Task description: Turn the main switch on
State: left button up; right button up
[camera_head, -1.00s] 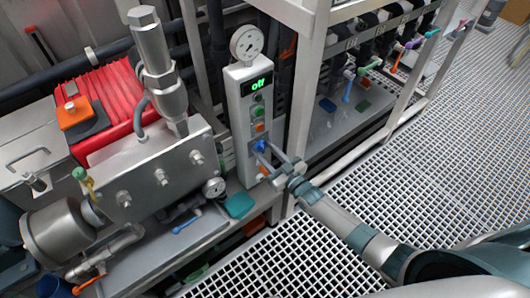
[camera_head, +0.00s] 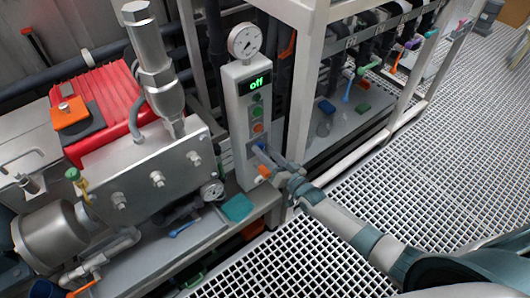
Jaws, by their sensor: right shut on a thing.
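The grey control box (camera_head: 240,113) stands upright in the middle of the view. Its green display (camera_head: 260,84) reads "off". Below the display are a green button (camera_head: 257,111) and an orange button (camera_head: 258,128). The blue main switch (camera_head: 260,146) sits lower on the same face, partly hidden by my right gripper. My right gripper (camera_head: 262,158) is shut on the blue switch, its arm coming in from the lower right. My left gripper is not in view.
A pump unit with a red ribbed motor (camera_head: 105,108) fills the left side. A pressure gauge (camera_head: 245,41) tops the box. A white frame post (camera_head: 300,95) stands right of it. Colored valves (camera_head: 347,88) are behind. The grating floor (camera_head: 440,130) is open at right.

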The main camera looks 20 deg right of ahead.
jog(key=o, duration=1)
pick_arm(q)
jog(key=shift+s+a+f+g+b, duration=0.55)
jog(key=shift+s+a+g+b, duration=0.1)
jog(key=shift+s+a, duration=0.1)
pick_arm(e)
jog(key=shift+v, duration=8.8)
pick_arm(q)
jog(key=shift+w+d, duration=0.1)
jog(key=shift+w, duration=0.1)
